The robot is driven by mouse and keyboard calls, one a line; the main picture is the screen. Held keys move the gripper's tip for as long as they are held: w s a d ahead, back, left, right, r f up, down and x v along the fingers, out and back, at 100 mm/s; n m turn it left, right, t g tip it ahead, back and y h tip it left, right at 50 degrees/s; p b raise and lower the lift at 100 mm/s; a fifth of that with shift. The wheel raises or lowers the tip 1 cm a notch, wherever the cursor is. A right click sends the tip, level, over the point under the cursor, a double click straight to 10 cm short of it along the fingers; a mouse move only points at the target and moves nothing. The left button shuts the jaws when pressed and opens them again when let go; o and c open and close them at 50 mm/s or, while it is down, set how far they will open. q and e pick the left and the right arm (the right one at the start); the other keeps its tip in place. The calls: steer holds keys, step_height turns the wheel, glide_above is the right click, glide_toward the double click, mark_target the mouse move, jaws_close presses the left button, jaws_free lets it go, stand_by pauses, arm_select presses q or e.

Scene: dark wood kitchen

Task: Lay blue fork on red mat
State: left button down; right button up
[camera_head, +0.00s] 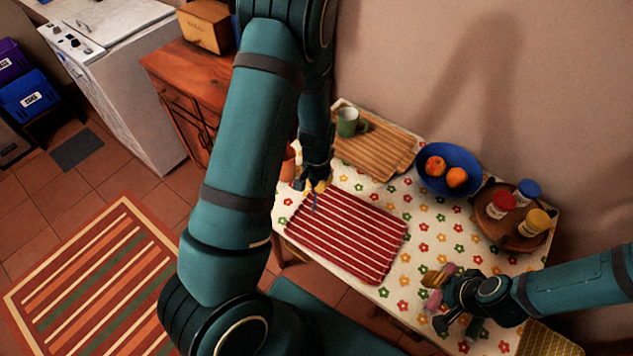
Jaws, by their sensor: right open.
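A red mat with white stripes (350,240) lies flat on the flowered tablecloth (415,240). My left gripper (317,189) points down over the mat's far left corner. A thin blue piece, seemingly the blue fork (314,203), shows just below its fingertips at that corner. Most of the fork is hidden or too small to make out. I cannot tell whether the fingers grip it or whether it touches the mat.
A wooden board (375,150) with a green mug (348,122) stands behind the mat. A blue bowl (430,183) holds two oranges. A round wooden tray (490,213) holds several lidded jars. Bare tablecloth lies right of the mat. My left arm hides the table's left edge.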

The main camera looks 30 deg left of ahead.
arm_select(q)
steer(key=shift+f, duration=0.2)
steer(key=c, duration=1.1)
jaws_free()
steer(key=shift+c, duration=0.2)
steer(key=shift+r, duration=0.15)
steer(key=shift+w+r, duration=0.1)
steer(key=shift+r, duration=0.15)
step_height(320, 180, up, 12)
steer(key=shift+f+p, duration=0.2)
steer(key=shift+p, duration=0.45)
